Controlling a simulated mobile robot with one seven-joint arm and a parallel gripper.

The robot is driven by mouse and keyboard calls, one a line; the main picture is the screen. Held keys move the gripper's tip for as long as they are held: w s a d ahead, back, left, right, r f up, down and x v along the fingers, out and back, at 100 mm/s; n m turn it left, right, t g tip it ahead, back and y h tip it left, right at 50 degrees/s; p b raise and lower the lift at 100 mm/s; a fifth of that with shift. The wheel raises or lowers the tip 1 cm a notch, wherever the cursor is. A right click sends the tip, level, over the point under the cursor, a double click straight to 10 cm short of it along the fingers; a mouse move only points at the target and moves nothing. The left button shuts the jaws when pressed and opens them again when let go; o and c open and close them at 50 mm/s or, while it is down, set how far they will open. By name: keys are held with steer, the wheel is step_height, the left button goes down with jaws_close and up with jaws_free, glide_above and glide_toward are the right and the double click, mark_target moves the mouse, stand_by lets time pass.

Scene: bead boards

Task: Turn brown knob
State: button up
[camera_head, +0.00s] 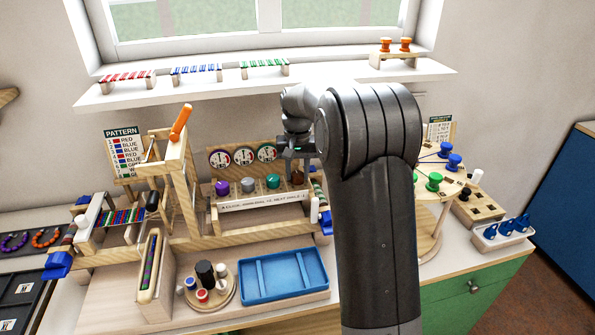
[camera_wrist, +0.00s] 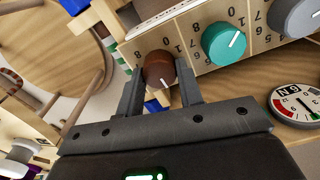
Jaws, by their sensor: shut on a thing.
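The brown knob (camera_wrist: 159,68) is on the wooden dial panel (camera_wrist: 190,35), between the two fingers of my gripper (camera_wrist: 160,88) in the wrist view. The fingers are shut on it, one on each side. A pale pointer line shows on the knob. In the head view a small part of the brown knob (camera_head: 298,178) shows at the right end of the knob row, mostly behind my gripper and arm.
A teal knob (camera_wrist: 223,43) sits close beside the brown one, with a grey knob (camera_wrist: 297,16) beyond it. A round gauge (camera_wrist: 296,103) is near my gripper. A purple knob (camera_head: 222,187) is at the row's left end. A blue tray (camera_head: 284,274) stands in front.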

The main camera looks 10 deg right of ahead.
mark_target(297, 173)
steer(key=shift+n, duration=3)
steer(key=o, duration=1)
steer(key=shift+c, duration=0.2)
step_height(297, 173, up, 11)
steer(key=shift+f, duration=0.1)
